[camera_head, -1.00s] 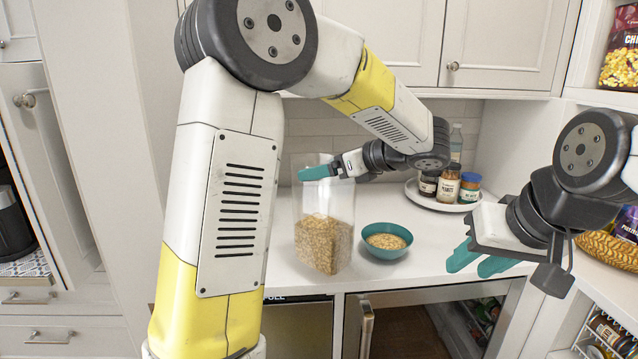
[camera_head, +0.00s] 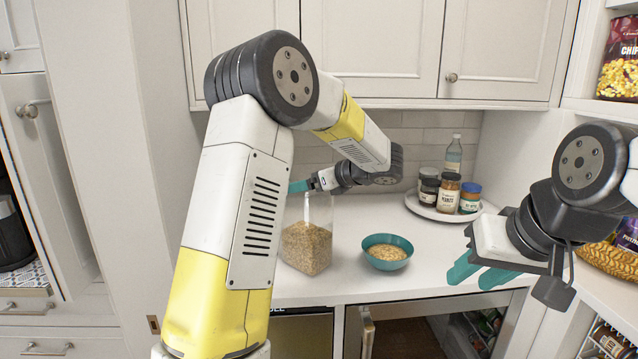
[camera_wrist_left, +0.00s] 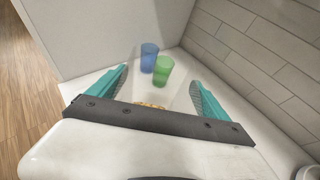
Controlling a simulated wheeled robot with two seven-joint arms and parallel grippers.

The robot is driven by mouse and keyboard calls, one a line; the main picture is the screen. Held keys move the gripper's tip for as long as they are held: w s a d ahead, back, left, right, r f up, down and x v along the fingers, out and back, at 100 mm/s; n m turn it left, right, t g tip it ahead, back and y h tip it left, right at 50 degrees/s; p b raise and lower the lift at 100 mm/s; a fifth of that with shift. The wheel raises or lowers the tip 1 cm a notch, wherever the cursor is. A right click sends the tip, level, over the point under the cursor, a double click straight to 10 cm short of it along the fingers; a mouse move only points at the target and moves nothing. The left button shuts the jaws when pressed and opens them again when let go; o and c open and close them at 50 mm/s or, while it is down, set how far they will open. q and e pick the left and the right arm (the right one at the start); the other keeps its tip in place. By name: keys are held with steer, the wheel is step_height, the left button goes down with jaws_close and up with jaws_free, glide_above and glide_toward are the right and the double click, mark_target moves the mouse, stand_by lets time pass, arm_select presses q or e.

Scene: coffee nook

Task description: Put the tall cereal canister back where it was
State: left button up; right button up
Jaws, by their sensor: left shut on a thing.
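The tall cereal canister (camera_head: 306,248) is clear, upright and partly filled with tan cereal. It is at the left of the white counter, partly behind my left arm. I cannot tell for sure whether its base touches the counter. My left gripper (camera_head: 300,187) is shut on its upper part. In the left wrist view the fingers (camera_wrist_left: 160,92) lie on both sides of the clear canister, with some cereal (camera_wrist_left: 150,104) showing at the gripper's edge. My right gripper (camera_head: 467,281) is open and empty above the counter's front right.
A teal bowl of cereal (camera_head: 387,252) stands right of the canister. A round white tray (camera_head: 425,207) with jars and a bottle stands behind. A blue cup (camera_wrist_left: 149,57) and a green cup (camera_wrist_left: 162,70) show beyond the left gripper. Upper cabinets (camera_head: 380,50) hang above.

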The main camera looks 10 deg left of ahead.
arm_select(q)
steer(key=o, duration=1.8)
steer(key=shift+f, duration=0.1)
steer(key=shift+o, duration=0.2)
steer(key=v, duration=1.2)
